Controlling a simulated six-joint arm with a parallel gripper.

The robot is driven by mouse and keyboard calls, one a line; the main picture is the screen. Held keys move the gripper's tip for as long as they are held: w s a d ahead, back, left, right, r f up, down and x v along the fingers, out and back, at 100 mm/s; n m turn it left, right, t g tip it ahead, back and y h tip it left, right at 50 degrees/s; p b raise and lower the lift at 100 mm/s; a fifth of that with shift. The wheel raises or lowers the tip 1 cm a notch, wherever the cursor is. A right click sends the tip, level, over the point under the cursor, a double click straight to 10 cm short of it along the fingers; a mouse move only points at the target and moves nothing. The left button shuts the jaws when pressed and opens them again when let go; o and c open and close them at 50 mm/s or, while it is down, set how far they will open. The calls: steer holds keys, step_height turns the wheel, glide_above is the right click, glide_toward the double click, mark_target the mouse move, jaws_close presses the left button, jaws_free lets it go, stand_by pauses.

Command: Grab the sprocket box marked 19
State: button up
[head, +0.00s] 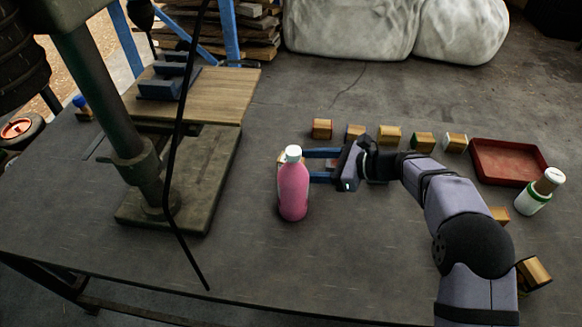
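Several small brown and gold boxes stand on the dark table; the number 19 cannot be read on any of them. Five form a back row: a first box (321,129), a second (355,132), a third (389,135), a fourth (422,142) and a fifth (455,142). My gripper (318,165) points left, its two blue fingers spaced apart, their tips partly hidden behind a pink bottle (294,190). A sliver of a brownish box (281,158) shows left of the bottle. Whether the fingers touch it is hidden. Something reddish shows between the fingers, too small to identify.
A red tray (509,181) and a white-green bottle (532,204) stand at right. More boxes lie near my arm, one (500,215) beside it and one (534,272) at front right. A drill press base (178,213) stands left. The front middle table is clear.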

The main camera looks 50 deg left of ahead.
steer(key=shift+x, duration=2.2)
steer(key=shift+r, duration=0.15)
steer(key=shift+c, duration=0.7)
steer(key=c, duration=1.1)
steer(key=shift+o, duration=0.2)
steer(key=shift+r, duration=0.15)
step_height(320, 180, up, 10)
steer(key=shift+f, duration=0.1)
